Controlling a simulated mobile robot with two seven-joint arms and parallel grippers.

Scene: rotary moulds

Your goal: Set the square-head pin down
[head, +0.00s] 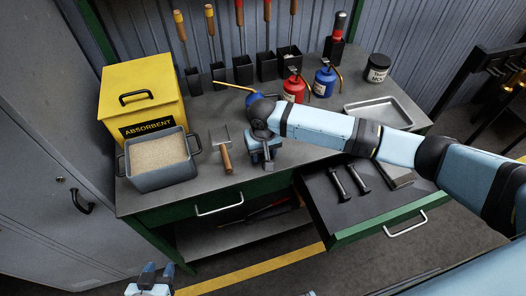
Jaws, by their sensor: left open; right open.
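Two dark metal pins, one on the left (339,184) and one on the right (358,179), lie side by side in the open drawer (318,201). At this size I cannot tell which, if either, has a square head. My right gripper (267,163) is open and points down at the bench top (230,195), left of the drawer. A small dark shape shows at its fingertips; I cannot tell whether it is a pin or part of the gripper. My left gripper (156,270) is open and empty at the bottom edge, in front of the bench.
A sand bin (168,181), a yellow absorbent box (125,83) and a wooden-handled scraper (225,157) are left of my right gripper. Oil cans (294,90), a dark jar (377,69) and a metal tray (378,115) stand behind.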

